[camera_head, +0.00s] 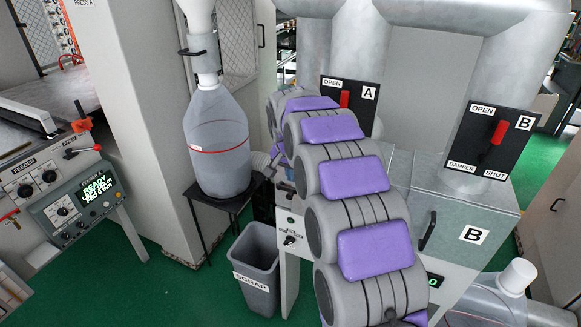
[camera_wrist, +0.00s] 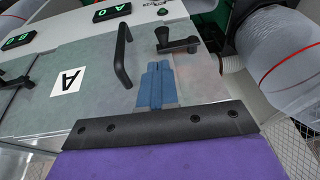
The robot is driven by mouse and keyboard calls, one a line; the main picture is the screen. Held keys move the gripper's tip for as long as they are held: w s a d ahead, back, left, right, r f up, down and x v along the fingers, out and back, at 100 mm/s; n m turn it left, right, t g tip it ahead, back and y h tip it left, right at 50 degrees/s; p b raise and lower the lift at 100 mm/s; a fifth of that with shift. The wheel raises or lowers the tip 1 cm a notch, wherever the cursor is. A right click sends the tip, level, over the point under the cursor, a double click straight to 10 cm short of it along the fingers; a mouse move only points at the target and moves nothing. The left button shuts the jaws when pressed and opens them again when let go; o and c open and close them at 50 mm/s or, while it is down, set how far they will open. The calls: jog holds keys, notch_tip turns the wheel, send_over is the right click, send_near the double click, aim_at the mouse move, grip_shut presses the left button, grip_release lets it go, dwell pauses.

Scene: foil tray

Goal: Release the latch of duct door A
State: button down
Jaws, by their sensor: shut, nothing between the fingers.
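Duct door A (camera_wrist: 40,105), a grey metal panel with an A label (camera_wrist: 67,81), lies below my gripper in the wrist view. A black bar handle (camera_wrist: 123,55) stands on it. A black latch lever (camera_wrist: 178,45) with a knob sits near the door's edge, right of the handle. My gripper (camera_wrist: 158,66) has blue fingers, shut and empty, pointing between the handle and the latch. A small gap shows in the picture between the fingertips and the latch; the height difference is unclear. In the head view my arm hides the latch and gripper.
Red-handled dampers A (camera_head: 344,98) and B (camera_head: 498,133) are on the ducts behind. Door B (camera_head: 465,205) is at right. A large bottle (camera_head: 217,145) on a black stand and a scrap bin (camera_head: 258,268) are left of my arm. Green floor is open farther left.

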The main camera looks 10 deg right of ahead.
aim_at(292, 196)
jog(key=x, duration=0.4)
jog(key=a+b+x, duration=0.1)
jog(key=x, duration=0.1)
jog(key=shift+s+f, duration=0.25)
jog(key=shift+f, duration=0.2)
jog(key=shift+s+d+f+t+y, duration=0.3)
jog(key=shift+f+t+y, duration=0.1)
jog(key=shift+f+y, duration=0.1)
jog(key=shift+s+d+f+p, duration=0.2)
jog(key=shift+f+p, duration=0.1)
jog(key=shift+p, duration=0.3)
jog(key=shift+w+f, duration=0.1)
jog(key=shift+f, duration=0.35)
jog(key=p+v, duration=0.2)
jog(key=v, duration=1.5)
jog(key=shift+r, duration=0.1)
